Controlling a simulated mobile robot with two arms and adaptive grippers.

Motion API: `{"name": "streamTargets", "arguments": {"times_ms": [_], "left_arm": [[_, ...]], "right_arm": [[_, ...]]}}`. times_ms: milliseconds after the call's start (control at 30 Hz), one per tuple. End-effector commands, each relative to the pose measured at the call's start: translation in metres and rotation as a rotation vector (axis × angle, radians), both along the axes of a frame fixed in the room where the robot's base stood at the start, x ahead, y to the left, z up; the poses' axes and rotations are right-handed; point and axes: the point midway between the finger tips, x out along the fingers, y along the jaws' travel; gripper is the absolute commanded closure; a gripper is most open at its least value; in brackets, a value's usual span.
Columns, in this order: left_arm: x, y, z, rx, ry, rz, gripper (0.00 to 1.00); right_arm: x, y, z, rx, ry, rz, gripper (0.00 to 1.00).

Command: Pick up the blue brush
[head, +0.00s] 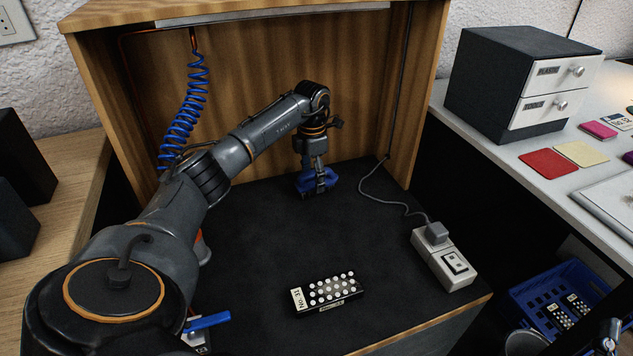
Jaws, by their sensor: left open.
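A blue object (304,181), which looks like the blue brush, sits on the dark floor of the wooden booth, near its back wall. My left gripper (321,184) points down over it with open fingers. The fingers cover part of the object, and I cannot tell whether they touch it.
A black block with white dots (334,292) lies at the front of the booth floor. A blue-handled item (207,321) lies at the front left, partly hidden by my arm. A corded power socket (443,259) stands at the right. A blue coiled hose (186,108) hangs at the left.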

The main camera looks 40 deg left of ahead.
Motion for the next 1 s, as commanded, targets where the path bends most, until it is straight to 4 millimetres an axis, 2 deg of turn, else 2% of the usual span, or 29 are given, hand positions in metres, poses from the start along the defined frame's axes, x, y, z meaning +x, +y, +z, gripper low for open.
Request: {"name": "streamTargets", "arguments": {"times_ms": [33, 300, 333, 733, 1000], "left_arm": [[0.0, 0.0, 0.0, 0.0, 0.0, 0.0, 0.32], [0.0, 0.0, 0.0, 0.0, 0.0, 0.0, 0.87], [0.0, 0.0, 0.0, 0.0, 0.0, 0.0, 0.9], [0.0, 0.0, 0.006, 0.001, -0.001, 0.0, 0.91], [0.0, 0.001, 0.035, 0.002, -0.003, 0.0, 0.91]], "right_arm": [[0.0, 0.0, 0.0, 0.0, 0.0, 0.0, 0.6], [0.0, 0.0, 0.0, -0.001, 0.002, 0.0, 0.6], [0.0, 0.0, 0.0, -0.001, 0.002, 0.0, 0.6], [0.002, 0.0, -0.002, -0.005, 0.019, -0.001, 0.6], [0.01, -0.003, -0.036, -0.059, 0.217, -0.013, 0.6]]}}
